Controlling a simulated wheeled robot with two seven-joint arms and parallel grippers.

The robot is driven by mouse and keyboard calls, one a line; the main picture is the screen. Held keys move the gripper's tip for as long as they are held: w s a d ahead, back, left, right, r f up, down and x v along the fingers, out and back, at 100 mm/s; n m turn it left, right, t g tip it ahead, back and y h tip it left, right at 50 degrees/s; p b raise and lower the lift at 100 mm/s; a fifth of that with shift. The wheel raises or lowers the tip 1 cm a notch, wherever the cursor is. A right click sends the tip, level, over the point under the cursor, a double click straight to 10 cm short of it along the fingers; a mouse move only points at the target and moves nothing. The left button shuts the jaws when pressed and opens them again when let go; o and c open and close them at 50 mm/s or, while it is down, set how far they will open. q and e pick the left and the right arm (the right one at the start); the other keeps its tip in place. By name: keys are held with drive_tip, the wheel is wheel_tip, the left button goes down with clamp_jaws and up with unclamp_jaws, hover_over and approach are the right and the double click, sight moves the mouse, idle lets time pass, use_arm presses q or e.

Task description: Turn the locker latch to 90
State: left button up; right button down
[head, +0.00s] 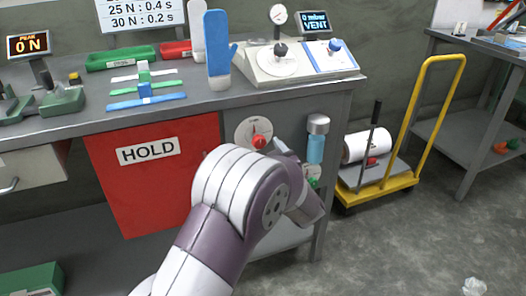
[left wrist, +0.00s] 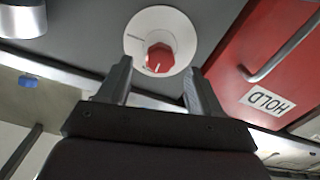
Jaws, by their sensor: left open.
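The latch is a red knob (head: 261,136) on a round white dial (head: 244,129), set in the grey front of the bench right of the red locker door (head: 185,190) marked HOLD. The knob also shows in the left wrist view (left wrist: 160,58), with a white pointer line on its face. My left gripper (left wrist: 157,67) is open and empty there, its fingers on either side below the knob and seemingly short of it. In the head view my left arm covers part of the area under the dial, and the fingers are largely hidden. My right gripper is out of view.
A blue bottle-like cylinder with a grey cap (head: 317,139) is close right of the latch. The bench top (head: 215,97) overhangs above it. A yellow trolley (head: 388,186) with a white roll stands further right. The floor at the lower right is mostly clear.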

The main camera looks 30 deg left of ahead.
sight(260, 143)
use_arm(q)
drive_tip(key=shift+x, duration=1.5)
